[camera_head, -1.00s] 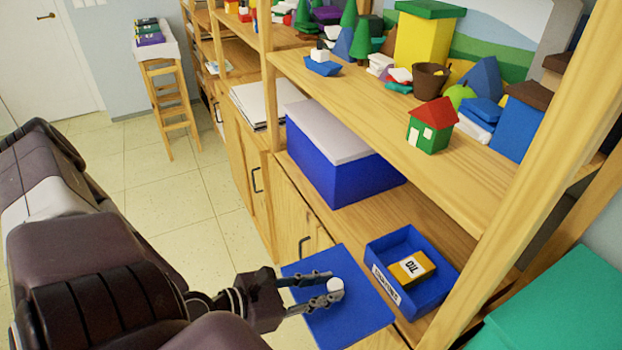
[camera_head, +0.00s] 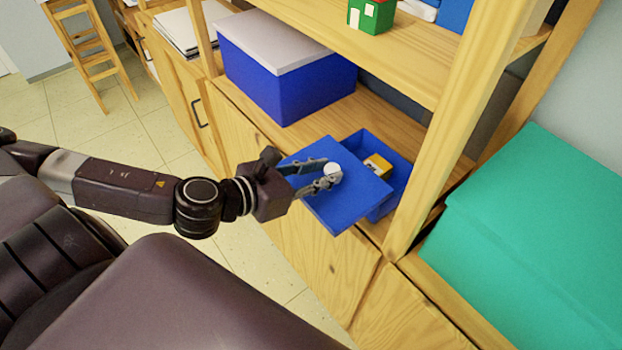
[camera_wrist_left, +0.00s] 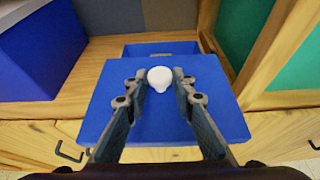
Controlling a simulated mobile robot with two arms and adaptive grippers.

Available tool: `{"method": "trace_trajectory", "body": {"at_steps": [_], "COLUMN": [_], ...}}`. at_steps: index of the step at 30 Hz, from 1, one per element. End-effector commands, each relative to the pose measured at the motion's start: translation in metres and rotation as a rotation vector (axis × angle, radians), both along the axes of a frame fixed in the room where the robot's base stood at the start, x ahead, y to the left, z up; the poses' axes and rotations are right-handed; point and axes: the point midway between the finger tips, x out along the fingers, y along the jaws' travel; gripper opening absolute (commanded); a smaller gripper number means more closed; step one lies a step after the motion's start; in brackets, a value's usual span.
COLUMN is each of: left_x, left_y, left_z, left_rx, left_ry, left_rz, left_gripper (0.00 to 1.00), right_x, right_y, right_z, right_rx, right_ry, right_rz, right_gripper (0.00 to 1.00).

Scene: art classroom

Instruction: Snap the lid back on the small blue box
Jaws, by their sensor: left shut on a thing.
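The flat square blue lid (camera_head: 336,206) has a round white knob (camera_head: 332,169). My left gripper (camera_head: 327,176) is shut on the knob, and the lid hangs from it in front of the shelf edge. The small open blue box (camera_head: 392,206) stands on the lower shelf behind the lid, which hides its near part in the head view. A yellow block (camera_head: 377,165) with a white label lies in the box. In the left wrist view the lid (camera_wrist_left: 160,128) lies between me and the box (camera_wrist_left: 160,48), overlapping its near side. My right gripper is not in view.
A large blue box with a grey lid (camera_head: 285,75) stands left on the same shelf (camera_head: 340,112). A wooden post (camera_head: 455,120) rises just right of the small box. A green box (camera_head: 530,240) stands further right. A toy house (camera_head: 371,14) sits on the shelf above.

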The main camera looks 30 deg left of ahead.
Motion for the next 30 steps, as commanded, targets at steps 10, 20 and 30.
{"method": "trace_trajectory", "body": {"at_steps": [10,20,30], "left_x": [0.034,0.065,0.097], "left_y": [-0.013,-0.025,-0.036], "left_z": [0.006,0.004,0.002], "left_rx": [-0.007,-0.005,-0.004], "left_ry": [-0.004,-0.002,-0.003], "left_rz": [-0.002,-0.005,-0.003], "left_gripper": [0.00,0.00,0.00], "right_x": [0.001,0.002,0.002], "right_y": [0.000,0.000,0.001], "right_z": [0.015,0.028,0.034], "right_rx": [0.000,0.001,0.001], "right_ry": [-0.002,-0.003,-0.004], "right_rz": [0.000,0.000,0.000], "right_gripper": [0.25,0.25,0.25]}}
